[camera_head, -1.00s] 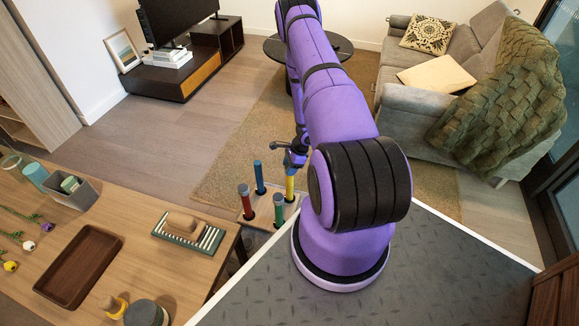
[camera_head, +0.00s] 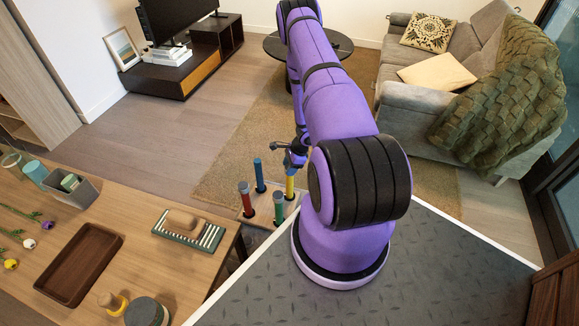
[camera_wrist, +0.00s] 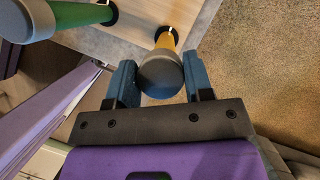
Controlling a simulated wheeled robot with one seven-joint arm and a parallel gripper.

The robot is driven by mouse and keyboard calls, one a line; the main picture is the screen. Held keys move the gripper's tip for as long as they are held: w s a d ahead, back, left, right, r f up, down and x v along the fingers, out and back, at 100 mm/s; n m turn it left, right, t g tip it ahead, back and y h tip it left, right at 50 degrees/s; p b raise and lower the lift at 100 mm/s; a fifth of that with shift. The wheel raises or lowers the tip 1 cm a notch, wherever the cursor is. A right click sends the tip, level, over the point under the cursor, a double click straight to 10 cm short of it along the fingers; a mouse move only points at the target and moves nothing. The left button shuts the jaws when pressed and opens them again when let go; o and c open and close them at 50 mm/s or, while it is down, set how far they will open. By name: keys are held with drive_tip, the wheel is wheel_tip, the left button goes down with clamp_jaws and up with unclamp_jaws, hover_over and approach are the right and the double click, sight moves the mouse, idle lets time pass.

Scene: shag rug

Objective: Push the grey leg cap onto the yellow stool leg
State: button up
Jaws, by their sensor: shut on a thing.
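The yellow stool leg (camera_head: 290,188) stands upright on an upturned stool, beside the blue leg (camera_head: 259,176), green leg (camera_head: 278,209) and red leg (camera_head: 245,203). My gripper (camera_head: 297,155) is above the yellow leg, partly hidden by my arm. In the wrist view my gripper (camera_wrist: 160,80) is shut on the grey leg cap (camera_wrist: 160,75), one blue finger on each side. The cap is in line with the yellow leg (camera_wrist: 166,40) and covers its end from this view. I cannot tell how far it sits on the leg.
A wooden table (camera_head: 150,250) with a brown tray (camera_head: 117,240) stands at the left. The rug (camera_head: 235,165) beyond the stool is clear.

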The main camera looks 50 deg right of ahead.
drive_tip(key=shift+f, duration=0.2)
drive_tip(key=o, duration=1)
drive_tip(key=shift+c, duration=0.2)
drive_tip(key=v, duration=1.1)
drive_tip(key=shift+f, duration=0.1)
